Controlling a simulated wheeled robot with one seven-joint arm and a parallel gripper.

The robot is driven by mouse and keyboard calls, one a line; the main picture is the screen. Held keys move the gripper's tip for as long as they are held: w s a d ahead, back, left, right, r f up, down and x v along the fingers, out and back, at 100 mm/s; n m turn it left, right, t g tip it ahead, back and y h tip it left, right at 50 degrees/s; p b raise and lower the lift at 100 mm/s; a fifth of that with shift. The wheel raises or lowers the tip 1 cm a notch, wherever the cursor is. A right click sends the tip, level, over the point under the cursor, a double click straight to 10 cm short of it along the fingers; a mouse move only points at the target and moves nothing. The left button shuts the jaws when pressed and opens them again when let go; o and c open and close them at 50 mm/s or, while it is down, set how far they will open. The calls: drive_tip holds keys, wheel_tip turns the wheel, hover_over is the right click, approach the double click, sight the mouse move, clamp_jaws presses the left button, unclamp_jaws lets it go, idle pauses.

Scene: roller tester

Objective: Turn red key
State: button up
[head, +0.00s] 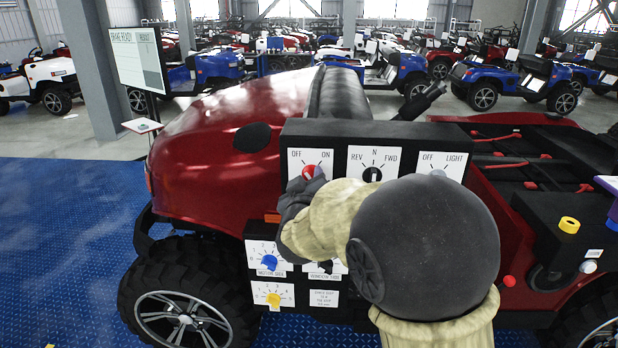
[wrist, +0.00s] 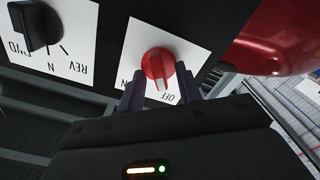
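The red key (head: 312,172) is a round red knob with a raised grip, on a white OFF/ON plate (head: 297,158) at the left of the black control panel. In the wrist view the red key (wrist: 157,64) lies near the middle, its grip pointing toward the plate's lettered edge; I cannot tell its exact setting. My gripper (wrist: 159,78) is open, with one dark finger on each side of the red key. Gaps show between fingers and key, and I see no clear contact. In the head view my gripper (head: 297,192) is just below the key, partly hidden by my wrist.
A black REV/N/FWD knob (head: 372,175) sits right of the key, and a LIGHT plate (head: 442,164) beyond it. A blue knob (head: 269,262) and a yellow knob (head: 273,299) are below. The red vehicle body (head: 220,150) is behind. Blue floor (head: 60,240) is clear at left.

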drive_tip(key=shift+c, duration=0.4)
clamp_jaws()
